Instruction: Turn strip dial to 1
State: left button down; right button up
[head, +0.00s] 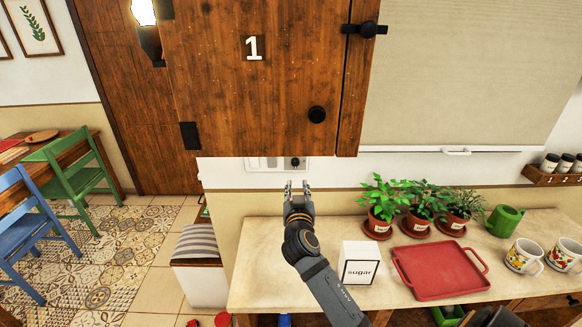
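A white wall panel (262,163) shows just under the wooden cabinet, its upper part hidden by the cabinet. A small black dial (295,162) sits at its right part; its setting is too small to read. My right gripper (298,187) is just below the dial, apart from it in the picture, fingers pointing up toward the panel. Its two fingers are spread with nothing between them. My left gripper is not in view.
The wooden cabinet door (240,95) marked 1 hangs above the panel. The counter (270,265) below holds potted plants (383,205), a sugar box (359,264), a red tray (440,270) and mugs (524,256). The counter left of the sugar box is clear.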

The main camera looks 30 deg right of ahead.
aim_at(296, 163)
jog(key=p+x, duration=0.1)
jog(key=x, duration=0.2)
jog(key=r+p+x, duration=0.1)
jog(key=x, duration=0.3)
jog(key=p+x, duration=0.1)
jog(key=x, duration=0.2)
jog(key=shift+w+r, duration=0.15)
jog(key=shift+w, duration=0.25)
jog(key=shift+s, duration=0.1)
grip_shut()
